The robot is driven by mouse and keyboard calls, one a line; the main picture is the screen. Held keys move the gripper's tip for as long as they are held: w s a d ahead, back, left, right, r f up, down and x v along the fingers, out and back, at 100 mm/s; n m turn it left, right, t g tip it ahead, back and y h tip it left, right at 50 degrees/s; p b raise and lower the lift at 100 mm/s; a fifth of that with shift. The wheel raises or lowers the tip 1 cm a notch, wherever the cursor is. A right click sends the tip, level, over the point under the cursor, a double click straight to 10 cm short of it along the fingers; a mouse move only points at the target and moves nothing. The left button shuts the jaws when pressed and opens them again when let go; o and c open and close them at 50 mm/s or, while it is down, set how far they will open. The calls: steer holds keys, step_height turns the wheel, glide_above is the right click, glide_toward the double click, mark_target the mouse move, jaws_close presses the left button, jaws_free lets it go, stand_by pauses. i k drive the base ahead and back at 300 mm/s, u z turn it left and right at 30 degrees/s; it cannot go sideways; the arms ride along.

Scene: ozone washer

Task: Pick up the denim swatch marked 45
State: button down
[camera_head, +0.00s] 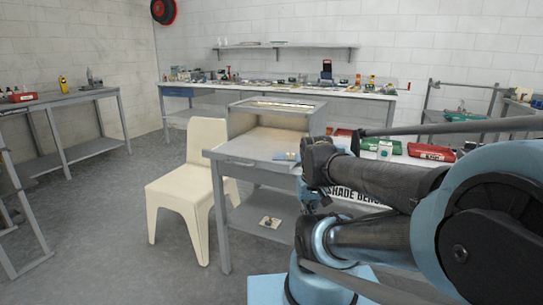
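I cannot make out a denim swatch marked 45 in the head view. A small pale blue and white item (290,156) lies near the right front of the grey table with the box-like cabinet; it is too small to identify or read. My dark and blue arm fills the right side of the picture and hides part of the bench behind it. My gripper cannot be made out, and no fingertips show.
A cream chair (192,190) stands left of the grey table (240,150). A bench lettered "SHADE BEN…" with red (432,152) and green trays is partly behind my arm. A cluttered bench (290,86) lines the back wall.

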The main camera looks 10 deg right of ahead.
mark_target(291, 155)
steer(key=u, duration=0.9)
steer(key=k, duration=0.7)
steer(key=z, duration=1.25)
steer(key=i, duration=0.5)
steer(key=u, duration=0.05)
